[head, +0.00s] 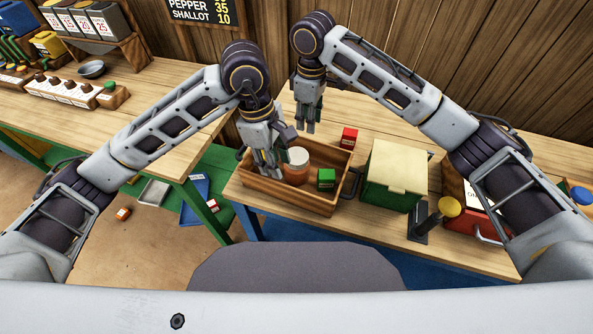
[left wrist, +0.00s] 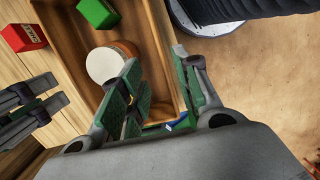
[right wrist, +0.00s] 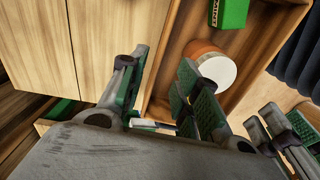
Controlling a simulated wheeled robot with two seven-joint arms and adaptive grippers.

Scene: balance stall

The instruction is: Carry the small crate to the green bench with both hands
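The small wooden crate (head: 300,205) stands on the bench in front of me, holding a jar with a pale lid (head: 297,166) and a green box (head: 326,179). My left gripper (head: 268,172) is open, pointing down over the crate's left part. In the left wrist view its fingers (left wrist: 165,95) are on either side of a crate wall. My right gripper (head: 308,128) is open behind the crate; in the right wrist view its fingers (right wrist: 160,90) appear around the opposite wall. Contact cannot be told. The green bench (head: 150,95), with green legs, stands at left.
A red box (head: 349,138) lies behind the crate, and a green box with a cream lid (head: 396,175) stands to its right. Small items lie on the floor.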

